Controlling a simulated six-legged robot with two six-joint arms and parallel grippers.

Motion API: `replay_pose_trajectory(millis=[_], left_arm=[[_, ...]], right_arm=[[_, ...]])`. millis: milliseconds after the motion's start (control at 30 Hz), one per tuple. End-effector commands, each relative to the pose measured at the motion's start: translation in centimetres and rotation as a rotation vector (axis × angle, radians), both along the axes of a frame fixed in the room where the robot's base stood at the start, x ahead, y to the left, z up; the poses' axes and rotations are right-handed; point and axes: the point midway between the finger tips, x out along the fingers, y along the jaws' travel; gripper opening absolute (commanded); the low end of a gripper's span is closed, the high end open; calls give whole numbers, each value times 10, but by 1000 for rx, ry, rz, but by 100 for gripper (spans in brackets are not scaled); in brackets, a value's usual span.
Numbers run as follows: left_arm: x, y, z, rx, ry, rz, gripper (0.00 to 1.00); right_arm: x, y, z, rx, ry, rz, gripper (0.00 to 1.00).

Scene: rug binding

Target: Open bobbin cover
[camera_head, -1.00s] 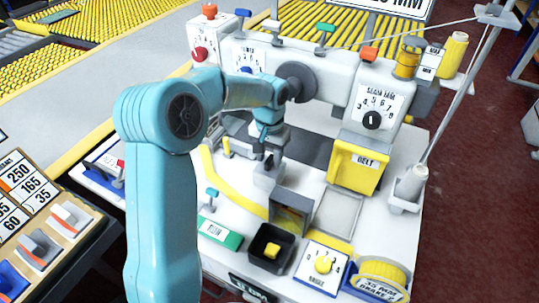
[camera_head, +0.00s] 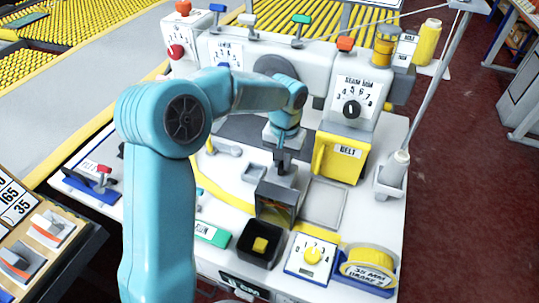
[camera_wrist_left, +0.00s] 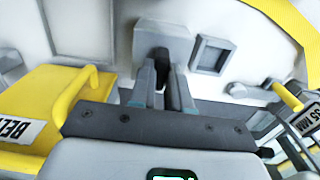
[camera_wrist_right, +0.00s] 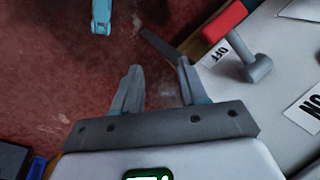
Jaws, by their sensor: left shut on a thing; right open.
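I cannot tell for sure which of these is the bobbin cover. My fingers hide part of the held piece. My right gripper (camera_wrist_right: 157,68) is open and empty above the red floor, outside the head view.
A yellow belt cover (camera_head: 340,157) stands right of my left gripper. A red lever (camera_wrist_right: 222,20) is near my right gripper.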

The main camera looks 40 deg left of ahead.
Motion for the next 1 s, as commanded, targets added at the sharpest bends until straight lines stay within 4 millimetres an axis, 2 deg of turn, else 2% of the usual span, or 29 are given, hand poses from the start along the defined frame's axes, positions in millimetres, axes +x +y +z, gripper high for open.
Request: replay_pose_trajectory(millis=[233, 267, 333, 633, 733, 867, 1000], left_arm=[[2, 0, 1, 0, -7, 2, 0], [2, 0, 1, 0, -7, 2, 20], [2, 0, 0, 1, -6, 1, 43], [1, 0, 1, 0, -4, 1, 43], [1, 0, 9, 1, -5, 2, 43], [2, 0, 34, 0, -9, 1, 43], [2, 0, 72, 1, -10, 1, 43]], right_arm=[[0, 0, 0, 0, 0, 0, 43], [0, 0, 0, 0, 0, 0, 43], [0, 0, 0, 0, 0, 0, 43], [0, 0, 0, 0, 0, 0, 43], [0, 0, 1, 0, 0, 0, 43], [0, 0, 2, 0, 0, 0, 43], [0, 0, 5, 0, 0, 0, 43]])
